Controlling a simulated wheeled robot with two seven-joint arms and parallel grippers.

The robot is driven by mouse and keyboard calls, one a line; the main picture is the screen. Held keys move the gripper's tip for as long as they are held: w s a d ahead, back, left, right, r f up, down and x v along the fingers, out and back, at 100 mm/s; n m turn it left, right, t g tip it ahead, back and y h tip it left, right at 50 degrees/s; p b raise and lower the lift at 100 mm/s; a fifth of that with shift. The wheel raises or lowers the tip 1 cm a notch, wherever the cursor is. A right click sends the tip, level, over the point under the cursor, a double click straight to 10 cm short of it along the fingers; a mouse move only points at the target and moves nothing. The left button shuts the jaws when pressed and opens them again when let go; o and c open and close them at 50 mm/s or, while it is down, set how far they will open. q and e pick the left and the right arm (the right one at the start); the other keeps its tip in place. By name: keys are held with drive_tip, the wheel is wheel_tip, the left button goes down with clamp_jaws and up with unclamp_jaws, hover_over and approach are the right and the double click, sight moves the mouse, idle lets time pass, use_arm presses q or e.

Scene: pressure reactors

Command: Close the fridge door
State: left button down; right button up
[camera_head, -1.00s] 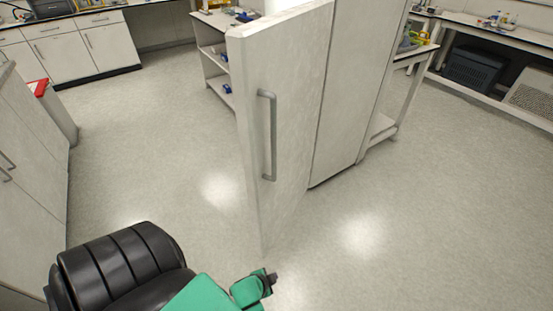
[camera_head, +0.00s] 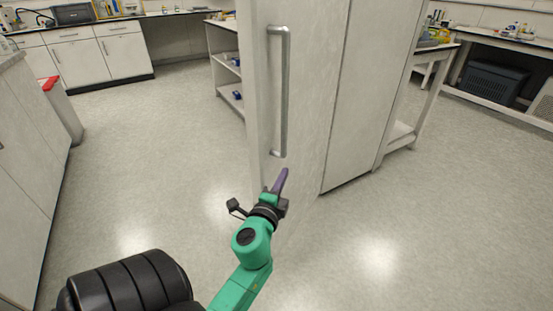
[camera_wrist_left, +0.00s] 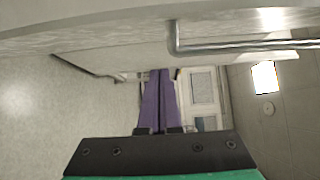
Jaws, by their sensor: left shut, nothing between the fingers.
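The pale fridge door (camera_head: 308,90) stands swung out from the fridge (camera_head: 372,100), its outer face towards me and roughly in line with the fridge's side panel. The inside of the fridge is hidden. A grey vertical bar handle (camera_head: 284,95) is near the door's free edge. My left gripper (camera_head: 281,180) has its purple fingers together, just below the handle and in front of the door face; I cannot tell whether it touches. In the left wrist view, the shut fingers (camera_wrist_left: 160,100) are empty, with the door handle (camera_wrist_left: 235,46) above and to the right. My right gripper is out of view.
A shelf unit (camera_head: 228,75) stands behind the door on the left. White cabinets (camera_head: 125,50) line the back left, and another cabinet (camera_head: 30,150) is at the left edge. A side table (camera_head: 405,135) stands right of the fridge. Open floor (camera_head: 165,150) lies left of the door.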

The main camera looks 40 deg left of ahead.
sight(276, 161)
use_arm(q)
drive_tip(key=w+a, duration=0.1)
drive_tip(key=a, duration=0.1)
drive_tip(key=w+a, duration=0.1)
drive_tip(key=a, duration=0.1)
drive_tip(key=w+a, duration=0.2)
drive_tip(key=shift+a+p, duration=0.1)
drive_tip(key=shift+p, duration=0.25)
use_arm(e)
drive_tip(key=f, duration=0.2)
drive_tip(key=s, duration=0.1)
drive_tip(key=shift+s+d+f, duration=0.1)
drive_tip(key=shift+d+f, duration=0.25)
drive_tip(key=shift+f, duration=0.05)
